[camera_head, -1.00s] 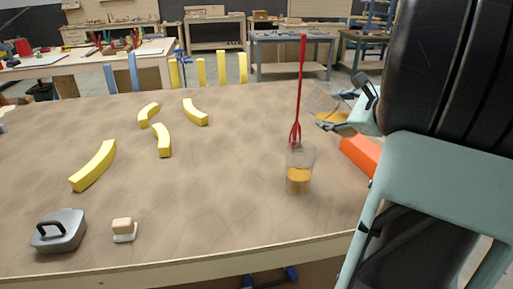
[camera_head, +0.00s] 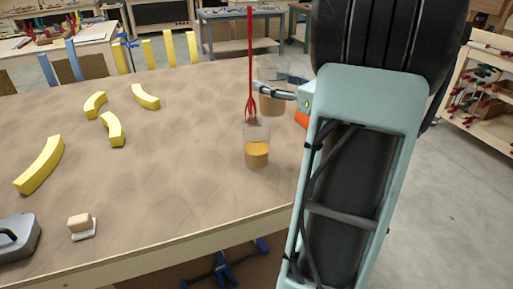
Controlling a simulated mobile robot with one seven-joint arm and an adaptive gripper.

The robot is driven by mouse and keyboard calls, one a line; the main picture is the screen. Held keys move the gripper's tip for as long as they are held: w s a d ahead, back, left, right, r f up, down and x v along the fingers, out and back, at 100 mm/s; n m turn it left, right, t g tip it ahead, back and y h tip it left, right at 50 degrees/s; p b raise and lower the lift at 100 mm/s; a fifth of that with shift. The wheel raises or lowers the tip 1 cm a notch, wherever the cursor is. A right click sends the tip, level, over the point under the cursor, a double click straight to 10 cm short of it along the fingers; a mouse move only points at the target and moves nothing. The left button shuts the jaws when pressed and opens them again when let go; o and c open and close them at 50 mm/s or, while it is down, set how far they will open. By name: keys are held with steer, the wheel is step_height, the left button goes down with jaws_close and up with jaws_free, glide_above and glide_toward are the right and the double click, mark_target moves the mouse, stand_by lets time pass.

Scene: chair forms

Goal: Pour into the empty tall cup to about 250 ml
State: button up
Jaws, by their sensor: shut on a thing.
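A clear tall cup (camera_head: 257,137) stands upright on the table, with amber contents in its lower part. A red stick with a looped, whisk-like end (camera_head: 250,70) rises at its rim; I cannot tell whether it is inside or behind the cup. My gripper (camera_head: 274,92) is behind and slightly right of this cup, shut on a second clear container (camera_head: 270,104) with tan-amber contents. The held container looks nearly upright, and its lower part is seen behind the gripper. My arm covers much of the right side.
An orange object (camera_head: 302,118) is partly hidden by my arm. Several curved yellow pieces (camera_head: 112,130) lie on the table (camera_head: 180,190). A small cream block (camera_head: 80,223) and a grey handled tool (camera_head: 14,240) are near the front edge. The table's middle is clear.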

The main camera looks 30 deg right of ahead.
mark_target(263, 60)
steer(key=shift+a, duration=0.1)
steer(key=shift+r+p, duration=1.95)
steer(key=shift+r, duration=0.6)
